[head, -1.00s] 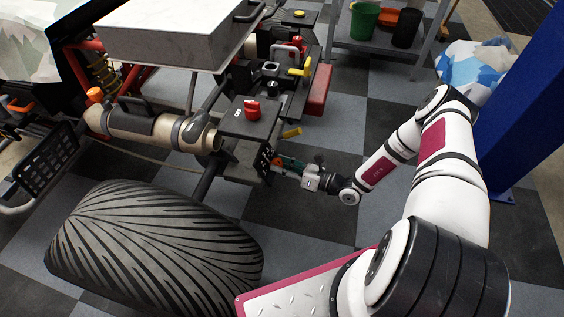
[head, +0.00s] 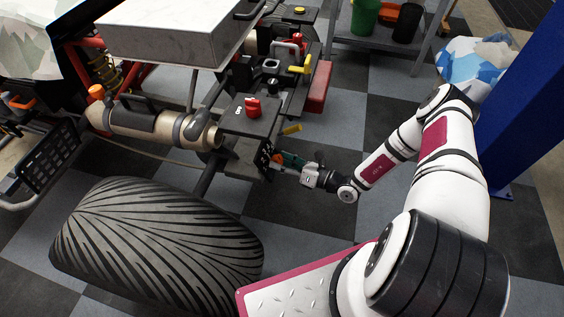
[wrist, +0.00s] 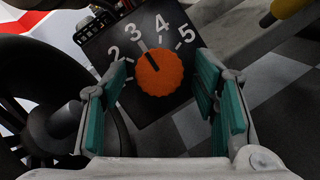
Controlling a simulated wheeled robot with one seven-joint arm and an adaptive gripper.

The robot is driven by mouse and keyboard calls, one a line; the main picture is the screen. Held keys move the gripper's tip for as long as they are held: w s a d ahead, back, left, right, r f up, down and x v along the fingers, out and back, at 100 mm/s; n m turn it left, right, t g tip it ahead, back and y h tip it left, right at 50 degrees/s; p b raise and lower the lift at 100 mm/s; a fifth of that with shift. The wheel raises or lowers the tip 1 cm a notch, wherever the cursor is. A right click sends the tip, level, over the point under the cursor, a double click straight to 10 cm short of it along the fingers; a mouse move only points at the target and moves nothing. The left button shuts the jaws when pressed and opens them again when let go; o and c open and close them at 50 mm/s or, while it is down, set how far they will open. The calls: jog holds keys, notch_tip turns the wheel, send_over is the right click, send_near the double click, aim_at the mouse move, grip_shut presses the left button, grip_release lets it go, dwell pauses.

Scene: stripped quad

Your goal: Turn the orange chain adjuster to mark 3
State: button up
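The orange chain adjuster (wrist: 160,74) is a round ridged knob on a dark plate (wrist: 110,52) with white marks 2, 3, 4 and 5 showing. Its dark pointer line points up and slightly left, close to mark 3 and a little to the 4 side. My gripper (wrist: 162,88) is open, its teal finger pads standing left and right of the knob with gaps on both sides.
A red knob (head: 253,106) tops the black box (head: 240,125). A yellow lever (head: 292,130) sticks out just beyond my gripper. A large tyre (head: 155,235) lies at the front left. A blue post (head: 525,110) stands right of my arm. Checkered floor is open below the gripper.

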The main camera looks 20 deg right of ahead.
jog(key=v, duration=1.2)
jog(key=shift+s, duration=0.1)
dwell(0.4)
